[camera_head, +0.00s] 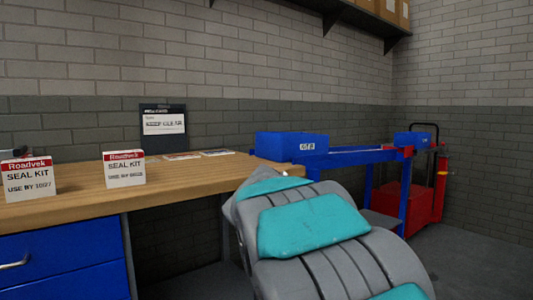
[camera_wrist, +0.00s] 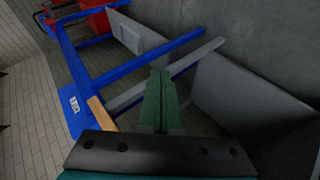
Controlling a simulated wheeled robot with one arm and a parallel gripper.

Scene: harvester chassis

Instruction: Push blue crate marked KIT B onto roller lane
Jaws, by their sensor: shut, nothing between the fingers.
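A blue crate (camera_head: 278,146) with a small white label too blurred to read sits at the right end of the wooden workbench (camera_head: 190,176). It also shows at the left of the wrist view (camera_wrist: 71,122). The roller lane (camera_head: 350,154), with blue rails, runs right from beside the crate; blue rails also show in the wrist view (camera_wrist: 150,62). My gripper (camera_wrist: 162,78) is shut and empty, to the right of the crate in the wrist view. A gap shows between its fingertips and the crate. In the head view my grey and teal arm hides the gripper.
A second blue crate (camera_head: 411,140) stands farther back by a red cart (camera_head: 424,200). Two white seal kit boxes (camera_head: 124,168) and a dark clipboard (camera_head: 163,125) are on the bench at left. Blue drawers (camera_head: 70,262) are below. Open floor shows at right.

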